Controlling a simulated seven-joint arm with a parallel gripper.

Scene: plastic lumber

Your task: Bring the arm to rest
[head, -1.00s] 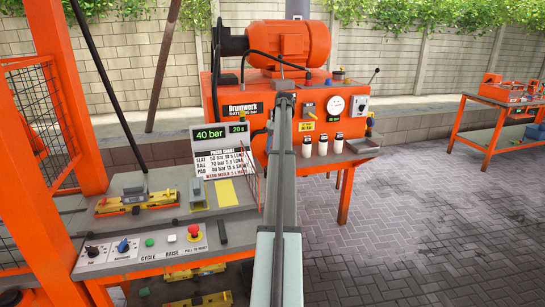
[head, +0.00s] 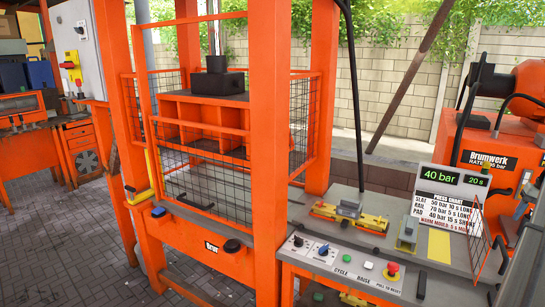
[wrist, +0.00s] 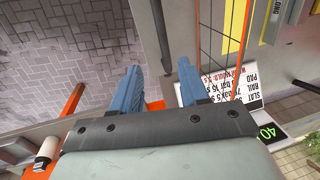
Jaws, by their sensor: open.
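My gripper (wrist: 158,70) shows in the wrist view, with its two blue fingers apart and nothing between them. It hangs above the edge of the bench near the press chart sign (wrist: 215,88), with grey paving below to the left. In the head view, part of my arm (head: 526,268) shows at the right edge, and the gripper itself is not visible there.
The orange press (head: 205,115) with mesh guards fills the middle of the head view. Right of it, the grey bench holds a control panel (head: 340,265), yellow moulds (head: 350,216) and the chart sign (head: 447,212). The orange power unit (head: 480,135) stands behind. Paving lies at left.

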